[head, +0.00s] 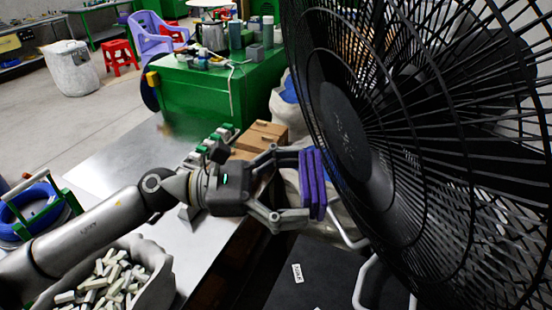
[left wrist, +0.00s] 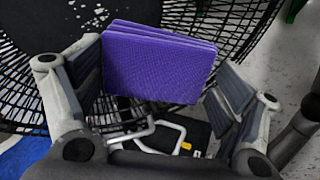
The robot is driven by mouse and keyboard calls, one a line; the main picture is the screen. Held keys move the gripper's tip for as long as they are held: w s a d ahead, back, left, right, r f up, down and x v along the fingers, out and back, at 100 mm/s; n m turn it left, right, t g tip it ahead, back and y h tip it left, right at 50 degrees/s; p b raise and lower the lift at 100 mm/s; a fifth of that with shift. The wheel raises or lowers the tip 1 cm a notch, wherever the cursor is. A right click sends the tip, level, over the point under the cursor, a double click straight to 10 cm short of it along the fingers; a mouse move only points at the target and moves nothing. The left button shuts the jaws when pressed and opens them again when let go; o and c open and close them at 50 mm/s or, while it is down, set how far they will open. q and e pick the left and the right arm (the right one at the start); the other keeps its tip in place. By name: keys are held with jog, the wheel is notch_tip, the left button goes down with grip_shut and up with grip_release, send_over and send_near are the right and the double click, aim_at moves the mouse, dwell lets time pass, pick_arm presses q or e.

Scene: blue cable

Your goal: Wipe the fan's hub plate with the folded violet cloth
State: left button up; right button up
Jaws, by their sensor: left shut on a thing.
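My left gripper (head: 305,185) is shut on the folded violet cloth (head: 313,185), which stands upright between the fingers. The cloth is just beside the lower left edge of the hub plate; I cannot tell whether they touch. In the left wrist view the cloth (left wrist: 158,62) shows its stacked folds and covers part of the guard. The dark hub plate (left wrist: 85,18) shows behind it at upper left. My right gripper is not in view.
A metal table (head: 125,165) lies under my left arm, with brown boxes (head: 262,135) near the gripper. A bin of pale pieces (head: 150,262) stands at lower left. A green cabinet (head: 205,95) is behind. White tubing (head: 368,280) runs below the fan.

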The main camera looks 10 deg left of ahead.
pick_arm(q)
jog(key=w+a+n+t+h, duration=0.1)
jog(key=w+a+n+t, duration=0.25)
jog(key=w+t, duration=0.25)
jog(key=w+d+r+p, duration=0.2)
jog(key=w+d+p, duration=0.1)
jog(key=d, duration=0.1)
jog(key=shift+d+r, duration=0.35)
jog(key=shift+d, duration=0.05)
jog(key=shift+p+x, duration=0.4)
jog(key=shift+x, duration=0.55)
dwell(0.3)
jog(key=shift+s+d+p, duration=0.25)
jog(key=shift+s+d, duration=0.05)
jog(key=shift+s, duration=0.55)
jog(key=shift+s+d+p, duration=0.25)
jog(key=shift+s+d, duration=0.05)
jog(key=shift+s, duration=0.5)
jog(key=shift+f, duration=0.1)
jog(key=shift+s+d, duration=0.1)
jog(key=shift+s, duration=0.05)
